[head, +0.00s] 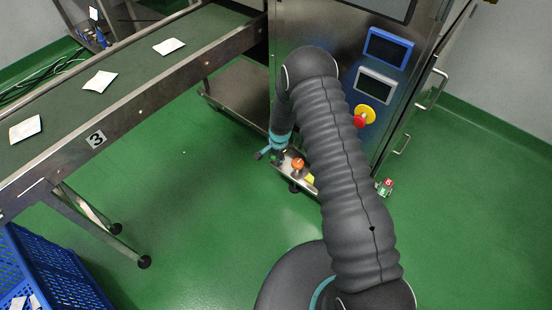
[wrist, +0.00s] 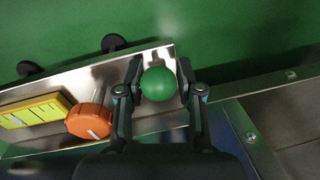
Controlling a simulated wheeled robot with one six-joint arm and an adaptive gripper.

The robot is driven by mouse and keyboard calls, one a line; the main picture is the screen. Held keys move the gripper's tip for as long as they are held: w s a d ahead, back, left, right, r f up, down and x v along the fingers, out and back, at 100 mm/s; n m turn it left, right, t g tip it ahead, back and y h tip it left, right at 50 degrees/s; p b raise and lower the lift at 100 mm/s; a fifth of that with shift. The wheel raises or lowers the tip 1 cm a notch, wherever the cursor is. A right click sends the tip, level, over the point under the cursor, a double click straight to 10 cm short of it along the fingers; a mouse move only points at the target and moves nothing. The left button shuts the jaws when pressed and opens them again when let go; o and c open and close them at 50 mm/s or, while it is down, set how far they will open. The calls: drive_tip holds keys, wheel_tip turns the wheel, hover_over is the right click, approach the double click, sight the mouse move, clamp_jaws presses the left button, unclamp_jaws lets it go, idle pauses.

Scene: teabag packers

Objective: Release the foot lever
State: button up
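My gripper (head: 270,152) is low at the foot of the steel cabinet, over the left end of a small steel plate. In the wrist view my gripper (wrist: 160,72) has one finger on each side of a round green knob (wrist: 159,84). The fingers are very close to the knob; whether they press on it cannot be told. An orange knob (wrist: 90,121) with a pale stripe and a yellow block (wrist: 34,112) sit beside it on the same plate (wrist: 95,92). The orange knob (head: 298,164) also shows in the head view. Which part is the foot lever is not marked.
The steel cabinet (head: 290,30) has a red and yellow stop button (head: 362,118). A conveyor (head: 120,105) carrying white packets stands on the left, with a blue crate (head: 50,270) below. A small red and green item (head: 385,187) is near the cabinet's foot. Green floor lies open between.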

drive_tip(key=shift+f, duration=0.2)
clamp_jaws()
idle(0.3)
